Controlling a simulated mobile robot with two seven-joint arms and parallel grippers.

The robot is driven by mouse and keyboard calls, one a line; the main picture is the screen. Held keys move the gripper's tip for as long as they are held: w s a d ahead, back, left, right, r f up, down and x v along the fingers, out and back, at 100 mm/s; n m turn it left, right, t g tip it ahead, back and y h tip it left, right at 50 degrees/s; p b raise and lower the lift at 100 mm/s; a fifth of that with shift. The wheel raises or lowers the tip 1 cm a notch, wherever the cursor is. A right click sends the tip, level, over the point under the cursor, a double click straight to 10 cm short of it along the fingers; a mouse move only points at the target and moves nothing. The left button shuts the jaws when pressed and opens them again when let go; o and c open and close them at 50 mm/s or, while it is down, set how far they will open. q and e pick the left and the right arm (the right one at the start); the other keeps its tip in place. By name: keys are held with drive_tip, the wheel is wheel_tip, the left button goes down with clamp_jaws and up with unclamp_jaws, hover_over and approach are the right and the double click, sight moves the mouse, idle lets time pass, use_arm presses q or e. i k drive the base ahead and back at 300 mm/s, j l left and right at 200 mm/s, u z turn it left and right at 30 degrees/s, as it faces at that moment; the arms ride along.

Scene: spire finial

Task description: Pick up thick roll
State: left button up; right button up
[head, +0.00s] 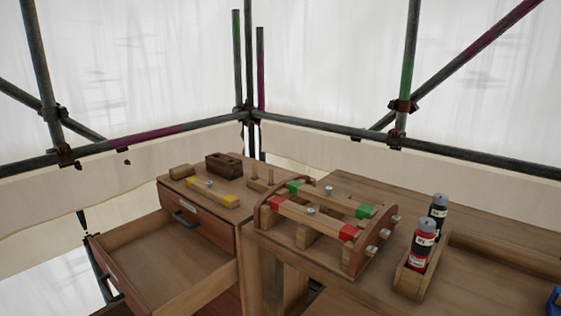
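No object is clearly marked as the thick roll. A short brown wooden cylinder (181,171) lies on its side on top of the drawer cabinet, at the left. I cannot tell which of these is the roll. Neither of my grippers is in view.
The cabinet's upper drawer (165,268) is pulled out and looks empty. Beside the cylinder are a dark brown block (223,165) and a yellow piece (212,193). A wooden rack with red and green pieces (318,222) stands mid-bench. A blue item (555,301) is cut off right.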

sight(545, 265)
drive_tip(key=z, duration=1.4)
